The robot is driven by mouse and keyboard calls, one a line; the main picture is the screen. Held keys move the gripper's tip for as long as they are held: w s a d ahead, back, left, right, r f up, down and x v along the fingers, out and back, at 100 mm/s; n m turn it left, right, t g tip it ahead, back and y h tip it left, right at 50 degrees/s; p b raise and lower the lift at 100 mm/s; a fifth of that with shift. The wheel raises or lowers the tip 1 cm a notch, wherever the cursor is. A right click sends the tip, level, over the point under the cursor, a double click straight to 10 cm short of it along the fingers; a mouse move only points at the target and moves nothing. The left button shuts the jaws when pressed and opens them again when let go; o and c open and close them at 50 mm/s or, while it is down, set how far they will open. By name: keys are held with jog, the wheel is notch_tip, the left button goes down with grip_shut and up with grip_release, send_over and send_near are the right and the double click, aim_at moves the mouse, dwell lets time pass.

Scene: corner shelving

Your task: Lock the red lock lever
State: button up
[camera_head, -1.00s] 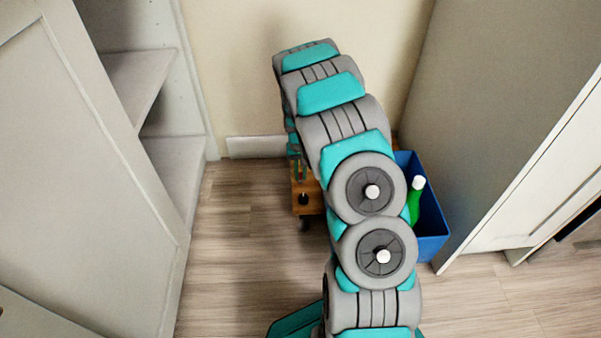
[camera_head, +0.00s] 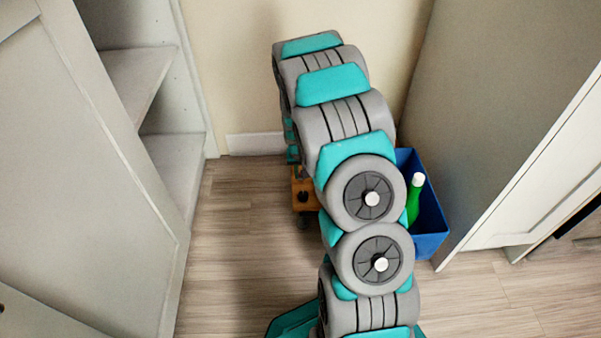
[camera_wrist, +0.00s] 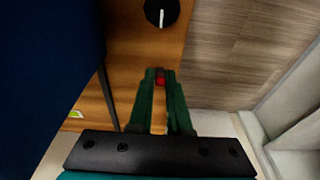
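The red lock lever (camera_wrist: 160,80) shows as a small red piece between my fingertips in the wrist view, over a wooden board (camera_wrist: 134,35). The fingers hide most of it. My gripper (camera_wrist: 160,75) has green fingers held close together, with the red piece filling the narrow gap at their tips. In the head view the wooden board (camera_head: 301,187) shows just left of my arm; the lever is hidden there.
A black knob (camera_wrist: 161,12) with a white mark sits on the board beyond the fingertips. A blue bin (camera_head: 431,223) with a green bottle (camera_head: 414,200) stands right of my arm. An open shelf unit (camera_head: 175,165) is at the left. Floor between them is clear.

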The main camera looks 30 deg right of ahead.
jog(key=o, duration=0.4)
jog(key=shift+o, duration=0.2)
notch_tip(320, 180, up, 8)
jog(key=s+p, duration=0.1)
jog(key=shift+s+a+f, duration=0.15)
jog(key=shift+s+a, duration=0.05)
jog(key=shift+a, duration=0.1)
